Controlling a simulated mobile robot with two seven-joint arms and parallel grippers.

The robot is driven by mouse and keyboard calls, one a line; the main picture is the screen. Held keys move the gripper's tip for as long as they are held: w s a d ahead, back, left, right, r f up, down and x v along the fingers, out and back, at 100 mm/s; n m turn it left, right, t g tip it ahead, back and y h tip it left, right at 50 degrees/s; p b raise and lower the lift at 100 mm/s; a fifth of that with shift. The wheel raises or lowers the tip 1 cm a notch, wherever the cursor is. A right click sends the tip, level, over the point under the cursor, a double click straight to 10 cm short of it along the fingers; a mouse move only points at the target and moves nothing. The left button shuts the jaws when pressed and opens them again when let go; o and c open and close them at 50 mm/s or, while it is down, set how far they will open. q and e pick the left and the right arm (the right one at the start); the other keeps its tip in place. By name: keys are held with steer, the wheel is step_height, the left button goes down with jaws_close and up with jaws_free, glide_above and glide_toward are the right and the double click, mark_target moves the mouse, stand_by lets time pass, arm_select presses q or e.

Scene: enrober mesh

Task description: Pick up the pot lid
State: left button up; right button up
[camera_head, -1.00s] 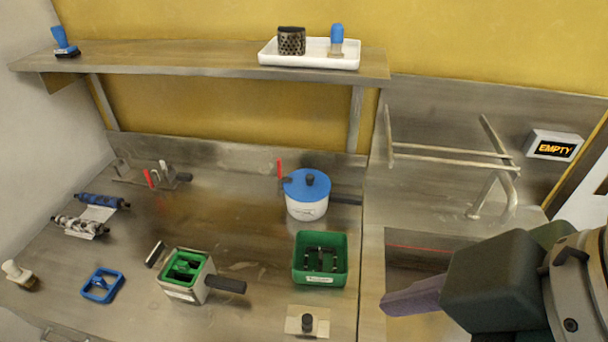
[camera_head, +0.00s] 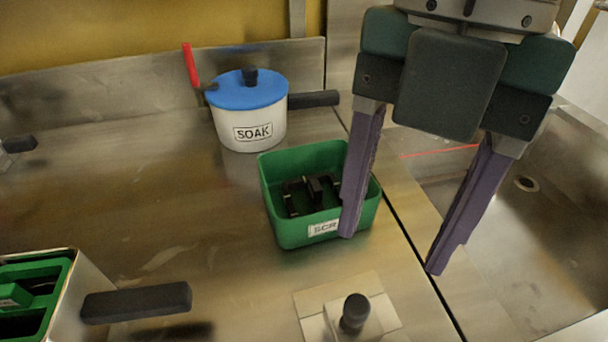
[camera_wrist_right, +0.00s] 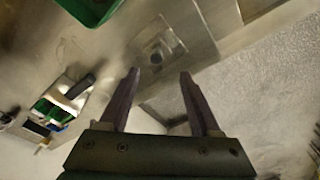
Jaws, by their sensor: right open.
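The pot lid (camera_head: 247,92) is a round blue lid with a black knob on top. It sits on a white pot (camera_head: 252,128) labelled SOAK, with a black side handle, at the back of the counter. My right gripper (camera_head: 392,253) points down in front and to the right of the pot, apart from it. Its purple fingers are spread and hold nothing. In the right wrist view, the open fingers (camera_wrist_right: 159,75) are over the counter near a flat plate with a black knob; the pot lid does not show there. My left gripper is out of view.
A green bin (camera_head: 283,232) stands between the pot and my right gripper. The flat plate (camera_head: 386,312) with its black knob lies in front. A box (camera_head: 88,290) with green inserts and a black handle is at lower left. A sink (camera_head: 535,215) is at right.

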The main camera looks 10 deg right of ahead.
mark_target(359, 304)
steer(key=f, duration=0.3)
steer(key=shift+s+a+f, duration=0.15)
steer(key=shift+s+f, duration=0.1)
steer(key=shift+s, duration=0.1)
steer(key=f, duration=0.2)
steer(key=a+f, duration=0.1)
steer(key=f, duration=0.2)
steer(key=shift+s+a+f+b, duration=0.15)
steer(key=shift+s+f+b, duration=0.05)
steer(key=shift+b, duration=0.1)
jaws_close()
stand_by(0.7)
